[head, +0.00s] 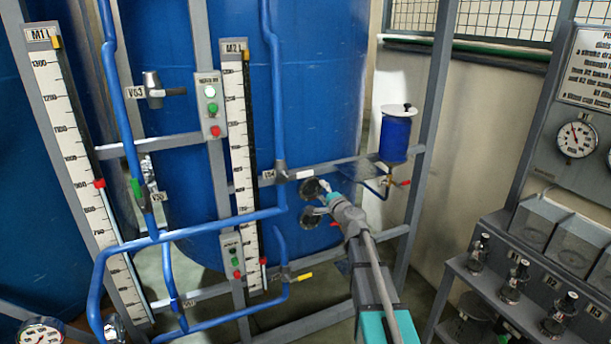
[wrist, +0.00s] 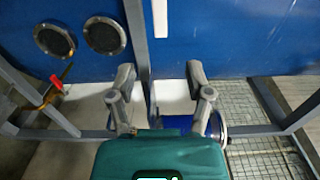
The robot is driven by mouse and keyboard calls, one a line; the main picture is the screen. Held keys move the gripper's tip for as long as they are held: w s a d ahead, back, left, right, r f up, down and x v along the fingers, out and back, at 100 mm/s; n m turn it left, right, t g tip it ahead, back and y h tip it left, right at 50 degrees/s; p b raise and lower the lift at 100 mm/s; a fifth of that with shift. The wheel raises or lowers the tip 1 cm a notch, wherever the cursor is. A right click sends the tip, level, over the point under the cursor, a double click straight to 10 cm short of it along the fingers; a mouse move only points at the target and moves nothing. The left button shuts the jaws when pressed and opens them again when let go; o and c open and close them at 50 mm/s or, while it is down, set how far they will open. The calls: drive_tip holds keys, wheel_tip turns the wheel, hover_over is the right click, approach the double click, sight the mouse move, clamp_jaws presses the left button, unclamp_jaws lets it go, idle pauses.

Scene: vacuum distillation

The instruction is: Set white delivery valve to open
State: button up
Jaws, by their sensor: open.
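A valve with a short white handle (head: 304,174) sits on the blue pipe beside the label at mid-height, right of the M2 scale. I take it for the white delivery valve. My gripper (head: 326,190) is just to the right of and slightly below this handle in the head view, with a visible gap in the picture. In the wrist view my gripper (wrist: 158,85) has its two fingers spread wide, with nothing between them. I cannot clearly make out the white handle in the wrist view.
A red-handled valve (head: 403,183) hangs below a small blue vessel (head: 395,138) at right. A yellow-handled valve (head: 303,277) sits lower. Grey frame posts (head: 426,100) stand close to my arm. The large blue tank (head: 320,80) is behind; two round ports (wrist: 104,36) show on it.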

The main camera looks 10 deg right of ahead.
sight(306, 174)
drive_tip(key=x, duration=1.4)
drive_tip(key=shift+s, duration=0.1)
clamp_jaws()
idle(0.4)
